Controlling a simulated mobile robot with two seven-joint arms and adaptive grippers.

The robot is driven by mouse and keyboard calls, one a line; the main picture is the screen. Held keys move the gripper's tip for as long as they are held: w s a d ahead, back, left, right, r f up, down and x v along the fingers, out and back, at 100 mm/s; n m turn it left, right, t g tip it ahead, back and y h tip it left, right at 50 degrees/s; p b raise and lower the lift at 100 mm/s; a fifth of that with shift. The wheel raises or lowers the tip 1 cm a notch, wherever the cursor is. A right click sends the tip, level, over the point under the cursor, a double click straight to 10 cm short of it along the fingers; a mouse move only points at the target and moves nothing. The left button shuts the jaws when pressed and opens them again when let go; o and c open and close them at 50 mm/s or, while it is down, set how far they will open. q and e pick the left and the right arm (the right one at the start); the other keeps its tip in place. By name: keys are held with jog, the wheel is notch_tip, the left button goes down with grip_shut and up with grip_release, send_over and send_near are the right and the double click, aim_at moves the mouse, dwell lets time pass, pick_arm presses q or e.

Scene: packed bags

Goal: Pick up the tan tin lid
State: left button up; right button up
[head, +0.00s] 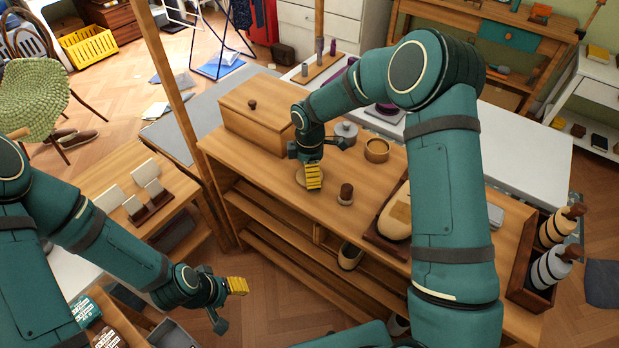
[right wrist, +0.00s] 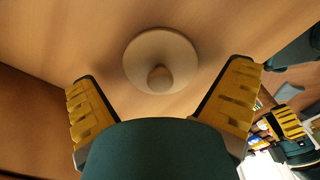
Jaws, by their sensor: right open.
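The tan tin lid (right wrist: 161,61) is a round, flat disc with a small knob in its middle. In the right wrist view it lies on the wooden top, centred ahead of my right gripper (right wrist: 162,85), whose yellow-padded fingers are spread apart on either side and do not touch it. In the head view the lid (head: 300,178) is partly hidden behind my right gripper (head: 313,177), which points down over the wooden bench. My left gripper (head: 237,286) hangs at lower left, away from the lid; its finger gap is not clear.
On the bench stand a wooden box (head: 253,112), a grey lidded tin (head: 345,134), an open tan tin (head: 377,151) and a dark-topped stamp (head: 345,195). A wooden post (head: 178,105) rises left of the bench. A shoe (head: 393,216) lies to the right.

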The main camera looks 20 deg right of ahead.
jog(key=shift+f, duration=0.65)
jog(key=shift+r, duration=0.1)
jog(key=c, duration=1)
jog(key=shift+r, duration=0.1)
